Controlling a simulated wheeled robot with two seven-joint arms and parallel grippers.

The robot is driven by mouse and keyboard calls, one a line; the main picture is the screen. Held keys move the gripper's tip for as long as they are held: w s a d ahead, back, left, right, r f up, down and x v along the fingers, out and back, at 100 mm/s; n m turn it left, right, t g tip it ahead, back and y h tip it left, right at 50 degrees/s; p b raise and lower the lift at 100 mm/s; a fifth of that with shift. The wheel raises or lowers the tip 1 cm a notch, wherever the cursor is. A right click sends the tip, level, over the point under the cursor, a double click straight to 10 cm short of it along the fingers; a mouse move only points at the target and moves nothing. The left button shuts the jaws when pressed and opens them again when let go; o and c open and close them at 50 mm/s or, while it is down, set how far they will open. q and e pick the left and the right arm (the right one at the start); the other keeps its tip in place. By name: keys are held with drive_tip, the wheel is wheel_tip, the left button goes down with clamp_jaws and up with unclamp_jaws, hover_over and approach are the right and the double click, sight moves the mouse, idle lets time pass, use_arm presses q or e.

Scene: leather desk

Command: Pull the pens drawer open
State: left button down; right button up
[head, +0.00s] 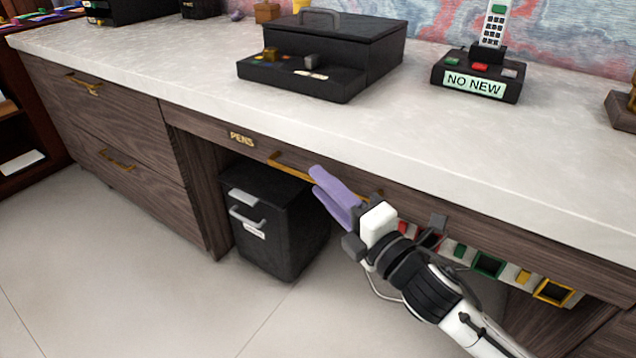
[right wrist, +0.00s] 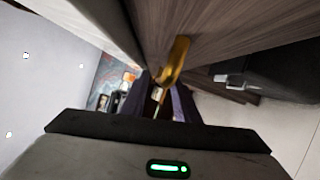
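The pens drawer (head: 210,128) is a dark wood front under the pale desktop, marked with brass PENS letters (head: 242,140). It looks shut, flush with the desk front. Its long brass handle (head: 290,163) runs along the front; it also shows in the right wrist view (right wrist: 177,62). My right gripper (head: 318,182) has purple fingers and is at the handle, covering part of it. In the right wrist view its fingers (right wrist: 160,100) are apart, with the handle ahead of and partly in line with the gap. Contact cannot be told. My left gripper is out of view.
A black cabinet (head: 280,225) stands under the desk. Other brass-handled drawers (head: 110,140) are at the left. A row of coloured frames (head: 488,264) is below the desk at the right. A black box (head: 335,50) and a phone on its base (head: 480,75) stand on the desktop.

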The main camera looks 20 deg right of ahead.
drive_tip(key=shift+x, duration=1.2)
drive_tip(key=shift+c, duration=0.4)
clamp_jaws()
